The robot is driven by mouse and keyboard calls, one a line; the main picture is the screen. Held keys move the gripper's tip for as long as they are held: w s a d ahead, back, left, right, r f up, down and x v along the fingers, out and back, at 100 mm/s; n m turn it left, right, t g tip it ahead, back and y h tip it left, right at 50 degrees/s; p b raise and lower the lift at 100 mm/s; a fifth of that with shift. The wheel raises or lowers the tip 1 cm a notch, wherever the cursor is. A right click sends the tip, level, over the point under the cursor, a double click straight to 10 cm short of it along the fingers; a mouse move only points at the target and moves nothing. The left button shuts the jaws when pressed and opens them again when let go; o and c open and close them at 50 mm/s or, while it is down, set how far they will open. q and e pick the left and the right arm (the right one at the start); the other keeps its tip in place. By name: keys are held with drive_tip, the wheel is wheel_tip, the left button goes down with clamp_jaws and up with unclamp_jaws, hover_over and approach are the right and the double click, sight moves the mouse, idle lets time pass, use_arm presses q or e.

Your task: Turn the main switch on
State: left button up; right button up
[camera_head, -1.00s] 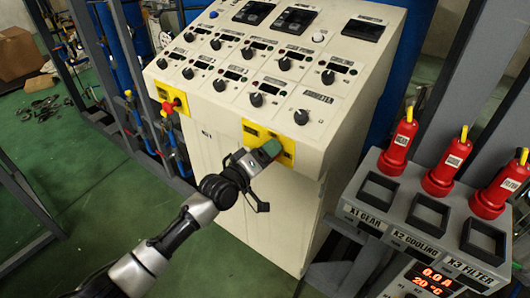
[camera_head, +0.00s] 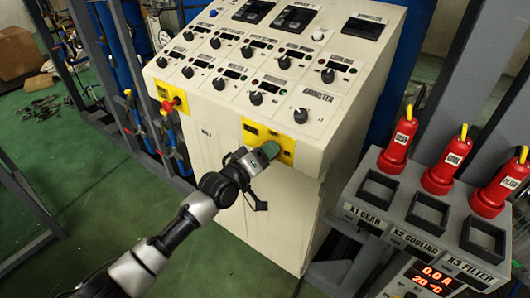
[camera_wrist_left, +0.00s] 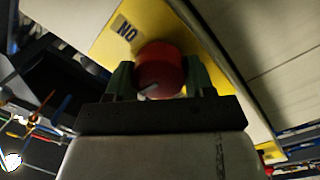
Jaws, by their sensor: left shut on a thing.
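My left gripper (camera_head: 264,153) is at the yellow plate (camera_head: 287,146) on the front right of the control cabinet. In the left wrist view its two green fingers (camera_wrist_left: 160,80) stand on either side of a round red switch knob (camera_wrist_left: 159,68), shut on it. The knob sits on the yellow plate (camera_wrist_left: 112,50), which bears a label that shows as "NO" in this view. In the head view the gripper hides the knob. My right gripper is not in view.
The beige cabinet (camera_head: 225,110) has a sloped panel of black knobs and displays. Another yellow plate with a red knob (camera_head: 171,104) is at its left. A rack with red plugs (camera_head: 397,147) and empty square sockets stands at the right.

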use_arm(q)
drive_tip(key=m, duration=0.7)
drive_tip(key=shift+d+r+m+y, duration=0.1)
drive_tip(key=shift+m+y, duration=0.2)
drive_tip(key=m, duration=0.4)
drive_tip(key=shift+s, duration=0.1)
drive_tip(key=shift+d+m+y, duration=0.1)
drive_tip(key=shift+m+y, duration=0.3)
drive_tip(key=shift+m, duration=1.7)
drive_tip(key=o, duration=0.9)
